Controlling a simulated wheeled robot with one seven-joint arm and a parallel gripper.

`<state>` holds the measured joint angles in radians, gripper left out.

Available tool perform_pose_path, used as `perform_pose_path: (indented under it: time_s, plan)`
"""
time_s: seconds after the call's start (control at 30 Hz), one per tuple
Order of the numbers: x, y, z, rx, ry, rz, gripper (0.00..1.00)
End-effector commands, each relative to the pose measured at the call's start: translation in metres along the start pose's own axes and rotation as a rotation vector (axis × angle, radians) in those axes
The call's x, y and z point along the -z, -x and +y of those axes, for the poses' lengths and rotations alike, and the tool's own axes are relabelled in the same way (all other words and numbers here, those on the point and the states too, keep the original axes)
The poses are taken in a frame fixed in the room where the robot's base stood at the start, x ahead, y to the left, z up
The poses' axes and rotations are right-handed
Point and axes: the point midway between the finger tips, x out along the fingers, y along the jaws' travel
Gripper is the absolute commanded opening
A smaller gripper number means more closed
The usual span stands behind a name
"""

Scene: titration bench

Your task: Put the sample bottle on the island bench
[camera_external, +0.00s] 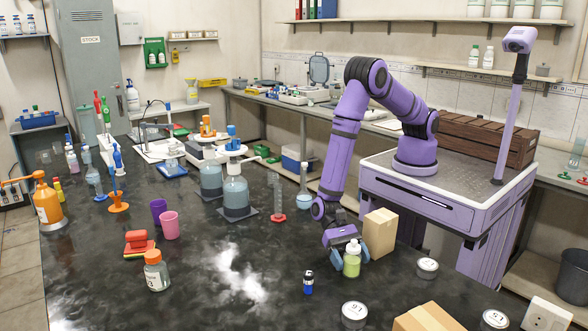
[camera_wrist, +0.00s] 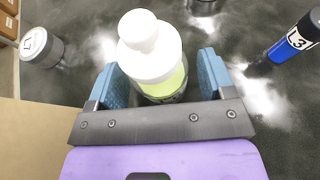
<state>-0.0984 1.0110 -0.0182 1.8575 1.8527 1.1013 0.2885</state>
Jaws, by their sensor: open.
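A small bottle (camera_external: 352,262) with a white cap and yellow-green contents, which looks like the sample bottle, stands upright at the black-topped island bench (camera_external: 215,305). My gripper (camera_external: 345,258) is around it, its blue fingers open on either side. In the wrist view, the bottle (camera_wrist: 152,58) sits between the two fingers (camera_wrist: 160,82), with a gap to the right finger; the left finger is very close, and I cannot tell whether it touches. The bottle's base is hidden in the wrist view and appears to rest on the bench top.
A cardboard box (camera_external: 379,233) stands close behind and right of the bottle. A blue-and-black cylinder (camera_external: 308,283) is to its front left; lidded tins (camera_external: 354,314) and (camera_external: 427,268) are nearby. An orange-capped bottle (camera_external: 157,272) stands further left.

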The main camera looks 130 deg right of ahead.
Motion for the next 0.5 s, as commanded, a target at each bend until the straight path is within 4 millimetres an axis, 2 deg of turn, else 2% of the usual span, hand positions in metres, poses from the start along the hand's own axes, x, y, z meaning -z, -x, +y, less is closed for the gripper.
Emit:
perform_pose_path:
  time_s: [0.5]
  plan:
    - [0.000, 0.095, -0.001, 0.004, -0.001, 0.000, 0.76]
